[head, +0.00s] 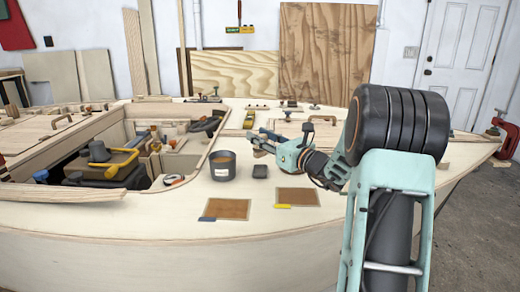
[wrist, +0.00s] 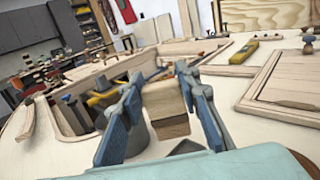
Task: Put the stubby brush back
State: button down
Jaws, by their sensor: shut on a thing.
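My gripper (head: 262,143) is over the deck, to the right of the dark can, in the head view. In the wrist view my gripper (wrist: 165,115) has its blue fingers shut on a short tan block with a darker brown end, which I take as the stubby brush (wrist: 166,100). It is held above the deck; in the head view it is small and partly hidden by the fingers. Two brown mats lie at the front of the deck, one with a blue strip (head: 227,208) and one with a yellow strip (head: 298,195). Both are bare.
The hatch (head: 150,182) holds a yellow mallet (head: 113,158) and other tools. A yellow level (head: 249,119) lies behind. Front deck is mostly clear.

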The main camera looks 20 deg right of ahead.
aim_at(263, 151)
jog(key=shift+w+f+b, duration=0.2)
jog(key=shift+f+b, duration=0.55)
jog(key=shift+f, duration=0.95)
jog(key=shift+f+b, duration=0.5)
jog(key=shift+f, duration=0.15)
jog(key=c, duration=1.4)
grip_release()
jog(key=shift+c, duration=0.2)
jog(key=shift+r+p, duration=0.5)
jog(key=shift+r, duration=0.1)
jog(key=shift+s+d+r, duration=0.1)
jog(key=shift+s+d, duration=0.1)
jog(key=shift+s, duration=0.1)
jog(key=p+v, duration=0.2)
jog(key=v, duration=0.9)
jog(key=shift+s, duration=0.15)
